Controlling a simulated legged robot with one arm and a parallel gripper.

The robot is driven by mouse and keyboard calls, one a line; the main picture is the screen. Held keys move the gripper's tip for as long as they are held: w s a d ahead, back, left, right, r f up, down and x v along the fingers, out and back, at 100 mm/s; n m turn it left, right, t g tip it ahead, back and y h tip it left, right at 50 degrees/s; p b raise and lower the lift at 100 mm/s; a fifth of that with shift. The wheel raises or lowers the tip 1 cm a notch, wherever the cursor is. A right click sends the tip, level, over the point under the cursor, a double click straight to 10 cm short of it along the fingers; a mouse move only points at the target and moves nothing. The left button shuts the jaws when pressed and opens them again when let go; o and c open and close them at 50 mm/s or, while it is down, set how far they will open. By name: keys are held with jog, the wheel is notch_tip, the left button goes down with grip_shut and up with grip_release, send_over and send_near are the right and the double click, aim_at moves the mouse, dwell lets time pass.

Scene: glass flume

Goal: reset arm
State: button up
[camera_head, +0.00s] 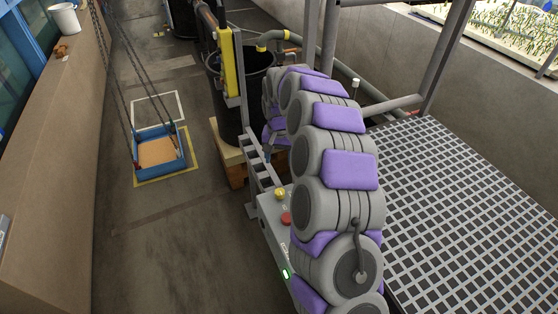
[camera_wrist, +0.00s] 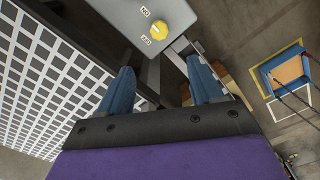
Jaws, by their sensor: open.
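My gripper (camera_wrist: 162,88) shows in the wrist view as two blue fingers spread apart on a dark bar, with nothing held between them. Beyond the fingers is a grey control box (camera_wrist: 130,12) with a yellow knob (camera_wrist: 160,30). The knob lies past the fingertips and apart from them. In the head view my grey and purple arm rises from the lower right and curves away from me; its far end, with the gripper, is mostly hidden behind its own links. The control box (camera_head: 270,212) stands left of the arm, with the yellow knob (camera_head: 280,193) and a red button (camera_head: 286,218) on it.
A white-grey grating (camera_head: 470,215) lies right of the arm, beside metal posts. A black barrel (camera_head: 229,120) on a wooden base stands behind the arm. A blue tray (camera_head: 140,135) hangs on chains over a marked square. The left floor is otherwise largely clear.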

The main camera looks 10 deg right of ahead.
dwell(0.4)
jog(key=s+a+r+n, duration=0.2)
jog(key=s+r, duration=0.4)
jog(key=s, duration=0.3)
jog(key=s+a+r+n, duration=0.1)
jog(key=s+r, duration=0.5)
jog(key=s, duration=0.3)
jog(key=s+d+n+g, duration=0.1)
jog(key=s+d, duration=0.2)
jog(key=s, duration=2.4)
jog(key=shift+f+g, duration=0.25)
jog(key=shift+g, duration=0.15)
